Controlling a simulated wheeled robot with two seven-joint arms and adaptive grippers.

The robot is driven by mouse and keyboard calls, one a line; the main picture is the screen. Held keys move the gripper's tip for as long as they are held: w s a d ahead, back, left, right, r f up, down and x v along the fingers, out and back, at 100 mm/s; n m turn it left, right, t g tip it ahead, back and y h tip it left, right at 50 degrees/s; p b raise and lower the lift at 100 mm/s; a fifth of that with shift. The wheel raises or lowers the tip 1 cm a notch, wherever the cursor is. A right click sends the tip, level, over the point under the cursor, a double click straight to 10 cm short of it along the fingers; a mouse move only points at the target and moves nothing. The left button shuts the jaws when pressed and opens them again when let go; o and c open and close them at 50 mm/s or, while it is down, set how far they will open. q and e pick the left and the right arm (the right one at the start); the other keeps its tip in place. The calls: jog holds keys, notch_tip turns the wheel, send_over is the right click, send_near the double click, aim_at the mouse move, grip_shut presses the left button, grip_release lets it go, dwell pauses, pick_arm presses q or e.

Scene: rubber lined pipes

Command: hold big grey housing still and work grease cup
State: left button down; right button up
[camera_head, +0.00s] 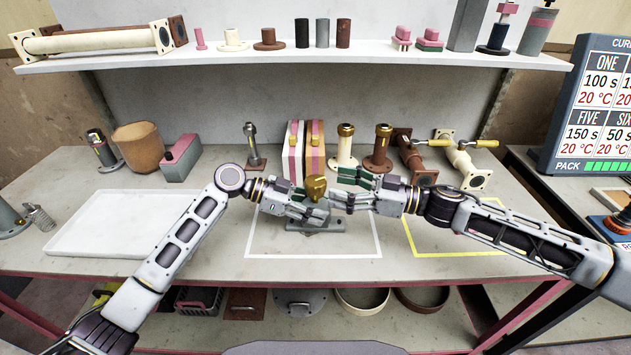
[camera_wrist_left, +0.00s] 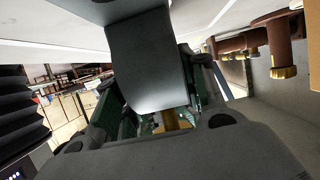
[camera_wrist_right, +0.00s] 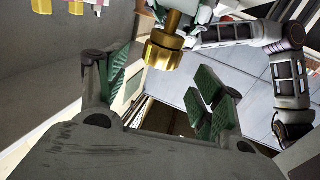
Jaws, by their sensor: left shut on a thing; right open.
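The big grey housing (camera_head: 318,228) stands on the bench inside a white outlined square, mostly hidden by my grippers. It fills the middle of the left wrist view as a grey block (camera_wrist_left: 148,65). My left gripper (camera_head: 318,212) is shut on the housing, with green pads at its sides. The brass grease cup (camera_head: 316,187) sits on top and also shows in the right wrist view (camera_wrist_right: 163,50). My right gripper (camera_head: 338,192) is open just right of the cup. In its wrist view the cup appears beyond and between the spread green pads (camera_wrist_right: 210,105), apparently not gripped.
Pink-and-cream blocks (camera_head: 293,150) and flanged pipe pieces with brass caps (camera_head: 345,147) stand close behind the grippers. A white tray (camera_head: 120,222) lies at left. A yellow outlined square (camera_head: 440,250) at right is bare under my right arm.

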aim_at(315, 180)
jog(key=shift+x, duration=3.3)
jog(key=c, duration=1.1)
jog(key=shift+o, duration=0.2)
jog(key=shift+a+m+t+h, duration=0.1)
jog(key=shift+m+t+h, duration=0.5)
jog(key=shift+m+t, duration=0.5)
jog(key=shift+m+t+h, duration=0.6)
jog(key=shift+m+t, duration=0.1)
jog(key=shift+t, duration=0.8)
jog(key=shift+s+a+r+m+t+h, duration=0.1)
jog(key=shift+m+t+h, duration=0.9)
jog(key=shift+t+h, duration=0.1)
jog(key=shift+s+a+r+m+t+h, duration=0.1)
jog(key=shift+m+t+h, duration=0.9)
jog(key=shift+t+h, duration=0.1)
jog(key=shift+w+d+f+m+t+h, duration=0.1)
jog(key=shift+m+t+h, duration=0.7)
jog(key=shift+m+h, duration=1)
jog(key=shift+d+m+t+h, duration=0.1)
jog(key=shift+m+t+h, duration=0.85)
jog(key=shift+h, duration=1.55)
